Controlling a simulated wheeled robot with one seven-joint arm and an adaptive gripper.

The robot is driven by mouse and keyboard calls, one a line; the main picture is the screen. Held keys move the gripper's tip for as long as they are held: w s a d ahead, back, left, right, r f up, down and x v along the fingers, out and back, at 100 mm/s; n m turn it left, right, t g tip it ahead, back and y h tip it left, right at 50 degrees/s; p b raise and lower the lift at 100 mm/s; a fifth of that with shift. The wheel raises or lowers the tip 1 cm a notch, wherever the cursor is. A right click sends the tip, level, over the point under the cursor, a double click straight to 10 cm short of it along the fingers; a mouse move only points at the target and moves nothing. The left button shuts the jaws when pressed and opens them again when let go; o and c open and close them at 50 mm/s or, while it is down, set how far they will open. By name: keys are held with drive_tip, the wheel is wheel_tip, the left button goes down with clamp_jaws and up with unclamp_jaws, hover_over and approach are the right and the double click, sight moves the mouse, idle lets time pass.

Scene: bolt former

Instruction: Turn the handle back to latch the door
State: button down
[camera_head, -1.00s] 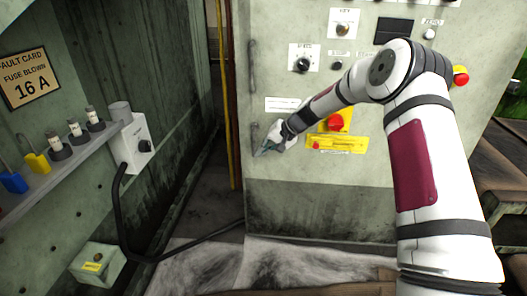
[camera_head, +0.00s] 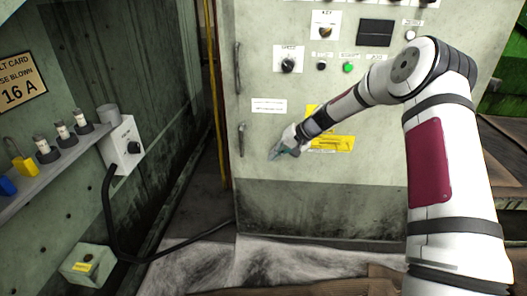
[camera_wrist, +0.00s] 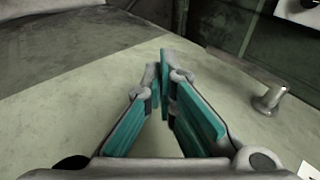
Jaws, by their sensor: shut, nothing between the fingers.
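The pale green cabinet door (camera_head: 262,165) faces me in the head view and looks flush with the cabinet. A short dark handle (camera_head: 241,139) stands roughly upright near its left edge. My gripper (camera_head: 273,155) is in front of the door, to the right of the handle and a little lower, apart from it. In the wrist view my gripper (camera_wrist: 163,60) has its teal-padded fingertips together with nothing between them. A grey metal peg (camera_wrist: 269,100) sticks out at the right there; I cannot tell whether it is part of the handle.
A longer dark bar (camera_head: 238,68) is above the handle. A control panel with a knob (camera_head: 288,65) and a green button (camera_head: 348,67) is higher up. A yellow post (camera_head: 214,100) stands left of the cabinet. A black cable (camera_head: 112,225) runs along the left wall.

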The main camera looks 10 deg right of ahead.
drive_tip(key=shift+s+d+p, duration=0.15)
drive_tip(key=shift+s+d, duration=0.25)
drive_tip(key=shift+d, duration=0.35)
drive_tip(key=shift+s+d+p, duration=0.2)
drive_tip(key=shift+s+d, duration=0.25)
drive_tip(key=shift+d, duration=0.25)
drive_tip(key=shift+s+d+p, duration=0.15)
drive_tip(key=shift+s+d, duration=0.25)
drive_tip(key=shift+d, duration=0.35)
